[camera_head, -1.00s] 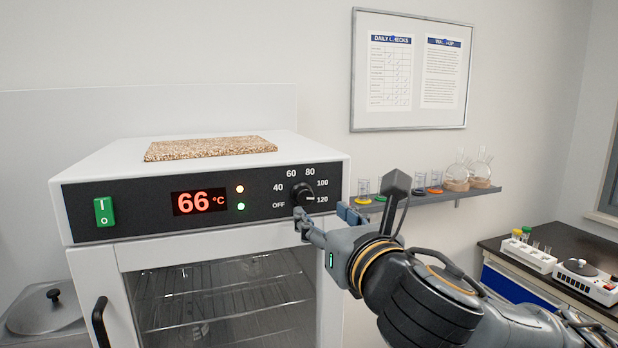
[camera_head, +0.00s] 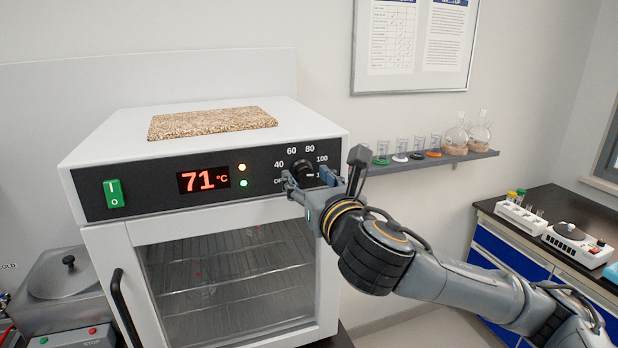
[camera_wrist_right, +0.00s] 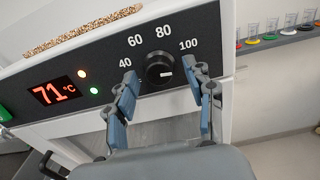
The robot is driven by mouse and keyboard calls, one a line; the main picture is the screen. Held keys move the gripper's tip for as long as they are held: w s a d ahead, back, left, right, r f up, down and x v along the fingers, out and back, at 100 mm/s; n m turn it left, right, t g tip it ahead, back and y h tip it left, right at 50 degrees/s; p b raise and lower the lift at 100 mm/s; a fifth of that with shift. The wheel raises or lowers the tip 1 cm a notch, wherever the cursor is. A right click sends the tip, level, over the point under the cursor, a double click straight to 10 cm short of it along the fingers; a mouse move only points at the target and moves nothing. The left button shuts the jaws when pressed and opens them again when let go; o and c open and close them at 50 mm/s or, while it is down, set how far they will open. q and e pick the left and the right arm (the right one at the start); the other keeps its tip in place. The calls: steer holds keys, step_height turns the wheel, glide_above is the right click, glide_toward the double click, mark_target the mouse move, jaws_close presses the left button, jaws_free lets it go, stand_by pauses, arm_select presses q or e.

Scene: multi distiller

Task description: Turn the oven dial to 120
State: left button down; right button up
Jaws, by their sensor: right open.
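The oven (camera_head: 220,232) has a black front panel with a round black dial (camera_head: 302,171). The dial's white mark points right and slightly down, toward the 120 label, which my right gripper mostly covers. The display (camera_head: 203,180) reads 71 °C. My right gripper (camera_head: 308,181) is open at the dial, one finger on its left and one on its right. In the right wrist view the dial (camera_wrist_right: 158,70) sits between the spread fingertips (camera_wrist_right: 164,78), with visible gaps on both sides. The OFF label is partly hidden. My left gripper is out of view.
A speckled board (camera_head: 212,122) lies on the oven top. A green power switch (camera_head: 114,193) is at the panel's left, and a door handle (camera_head: 124,308) is below it. A wall shelf (camera_head: 440,160) with glassware is on the right. A lidded metal unit (camera_head: 65,290) stands left.

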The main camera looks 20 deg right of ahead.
jaws_close()
steer(key=shift+m+p, duration=0.55)
steer(key=shift+m, duration=1.15)
jaws_free()
steer(key=shift+r, duration=0.1)
step_height(320, 180, up, 10)
steer(key=shift+f, duration=0.2)
